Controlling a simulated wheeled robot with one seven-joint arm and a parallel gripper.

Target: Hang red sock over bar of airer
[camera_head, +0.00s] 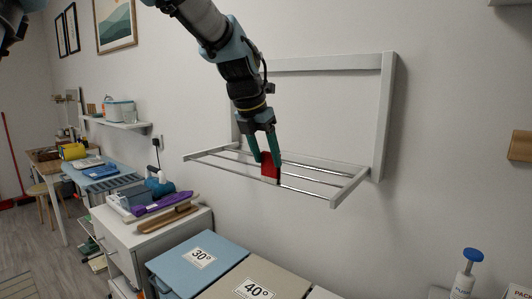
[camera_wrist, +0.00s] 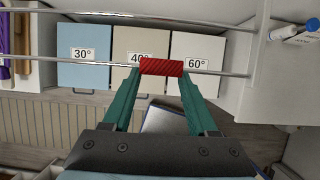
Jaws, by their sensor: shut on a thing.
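The red sock (camera_head: 269,166) is between the green fingertips of my gripper (camera_head: 268,157), at the bars of the airer (camera_head: 340,190). In the wrist view the sock (camera_wrist: 161,67) shows as a ribbed red band held between the two fingertips (camera_wrist: 161,75). It overlaps the line of a metal bar (camera_wrist: 95,63), which runs out on both sides of it. The airer is a white wall frame folded down with several thin bars. My gripper is shut on the sock. Whether the sock rests on the bar or hangs on both sides of it, I cannot tell.
Below the airer stand a blue bin marked 30° (camera_head: 196,262) and a beige bin marked 40° (camera_head: 262,281); a 60° bin (camera_wrist: 197,67) shows in the wrist view. A white cabinet (camera_head: 150,235) holds a purple item and a brush.

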